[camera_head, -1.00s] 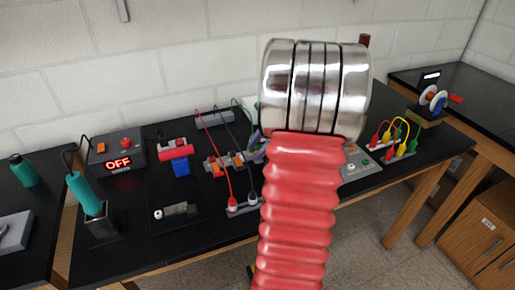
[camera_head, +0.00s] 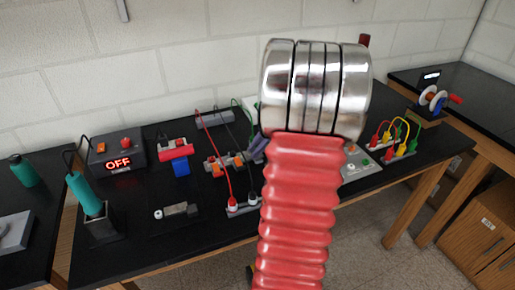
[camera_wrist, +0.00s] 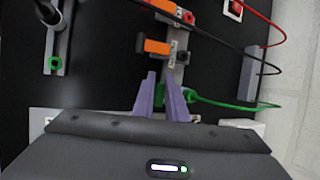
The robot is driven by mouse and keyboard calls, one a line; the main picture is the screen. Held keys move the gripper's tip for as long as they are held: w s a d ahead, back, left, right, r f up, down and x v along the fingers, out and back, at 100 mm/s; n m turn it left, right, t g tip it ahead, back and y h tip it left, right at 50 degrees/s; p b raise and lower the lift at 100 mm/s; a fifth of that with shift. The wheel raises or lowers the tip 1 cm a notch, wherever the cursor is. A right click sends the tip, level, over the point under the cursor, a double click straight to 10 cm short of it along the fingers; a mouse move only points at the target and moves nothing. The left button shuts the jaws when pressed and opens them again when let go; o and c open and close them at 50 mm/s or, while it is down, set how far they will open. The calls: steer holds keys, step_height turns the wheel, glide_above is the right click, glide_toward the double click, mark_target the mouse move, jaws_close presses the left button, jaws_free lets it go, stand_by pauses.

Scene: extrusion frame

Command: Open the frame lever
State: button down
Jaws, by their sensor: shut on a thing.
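The grey extrusion frame (camera_head: 228,163) lies on the black bench in the head view, with orange levers on it. In the wrist view the grey rail (camera_wrist: 178,58) runs up the middle, with an orange lever (camera_wrist: 155,47) and another orange lever (camera_wrist: 162,6) above it. My gripper (camera_wrist: 160,80) has two purple fingers, closed around a green lever (camera_wrist: 160,96) at the near end of the rail. The fingers partly hide this lever. In the head view my purple gripper (camera_head: 257,150) is at the frame's right end, partly hidden behind my red arm.
A red and a black cable (camera_wrist: 210,25) arch close to the frame. A grey power strip (camera_head: 215,118) lies behind it. A control box (camera_head: 115,155) reading OFF and a teal-handled tool (camera_head: 84,193) stand to the left.

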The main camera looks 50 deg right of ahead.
steer(key=shift+s+a+f, duration=0.1)
steer(key=shift+s+f, duration=0.05)
steer(key=shift+f, duration=0.05)
steer(key=shift+s+a+f+t, duration=0.15)
steer(key=shift+s+f+t, duration=0.05)
steer(key=shift+t, duration=0.4)
steer(key=c, duration=1.8)
jaws_free()
steer(key=shift+r, duration=0.1)
steer(key=shift+r+h, duration=0.15)
steer(key=shift+h, duration=0.15)
steer(key=shift+s+r, duration=0.15)
steer(key=shift+r, duration=0.05)
steer(key=v, duration=1.3)
steer(key=shift+f, duration=0.1)
